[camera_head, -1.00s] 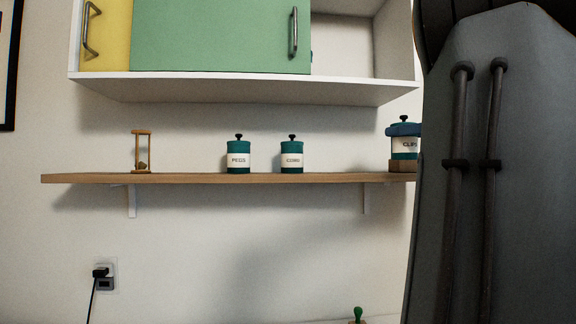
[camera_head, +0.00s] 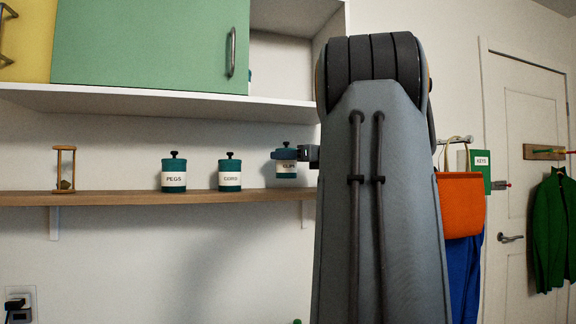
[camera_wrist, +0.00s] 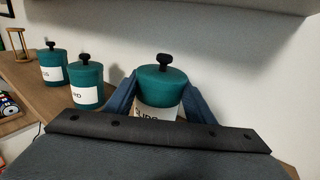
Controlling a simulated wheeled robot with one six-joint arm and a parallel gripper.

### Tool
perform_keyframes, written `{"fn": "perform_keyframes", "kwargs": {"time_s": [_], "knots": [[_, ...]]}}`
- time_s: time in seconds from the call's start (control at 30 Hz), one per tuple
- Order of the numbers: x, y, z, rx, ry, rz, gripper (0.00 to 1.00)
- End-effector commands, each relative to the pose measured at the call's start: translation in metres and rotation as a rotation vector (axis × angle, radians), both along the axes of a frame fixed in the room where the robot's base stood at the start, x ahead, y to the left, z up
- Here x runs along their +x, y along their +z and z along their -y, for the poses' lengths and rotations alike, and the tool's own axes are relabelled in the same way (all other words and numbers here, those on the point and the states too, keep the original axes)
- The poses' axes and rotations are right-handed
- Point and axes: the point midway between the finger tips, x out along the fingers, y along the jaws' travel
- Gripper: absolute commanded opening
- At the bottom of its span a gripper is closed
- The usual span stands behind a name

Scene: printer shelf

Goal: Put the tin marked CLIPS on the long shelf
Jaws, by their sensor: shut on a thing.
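The CLIPS tin (camera_head: 287,169) is teal with a white label and a black knob. My gripper (camera_head: 286,154) is shut on it, with blue fingers on both sides. The tin is upright, and its base appears a little above the long wooden shelf (camera_head: 120,198), to the right of the tin marked CORD. In the wrist view the held tin (camera_wrist: 162,84) shows between my gripper's fingers (camera_wrist: 160,88); its lower part is hidden by my gripper's body.
The PEGS tin (camera_head: 174,175) and CORD tin (camera_head: 230,174) stand on the shelf, with an hourglass (camera_head: 64,170) farther left. A white-bottomed cabinet (camera_head: 150,102) hangs above. My arm hides the shelf's right end. An orange bag (camera_head: 461,205) hangs to the right.

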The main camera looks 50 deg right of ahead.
Motion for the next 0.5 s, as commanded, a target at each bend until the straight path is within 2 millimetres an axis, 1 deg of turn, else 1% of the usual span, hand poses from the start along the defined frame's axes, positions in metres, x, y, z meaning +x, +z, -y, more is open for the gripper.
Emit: {"fn": "perform_keyframes", "kwargs": {"time_s": [0.23,0.33,0.5], "knots": [[0.000,-0.029,0.000,0.003,-0.002,-0.001,0.10],[0.000,-0.034,0.000,0.000,-0.002,-0.001,0.10],[0.000,-0.035,0.000,-0.001,-0.002,0.000,0.10]]}}
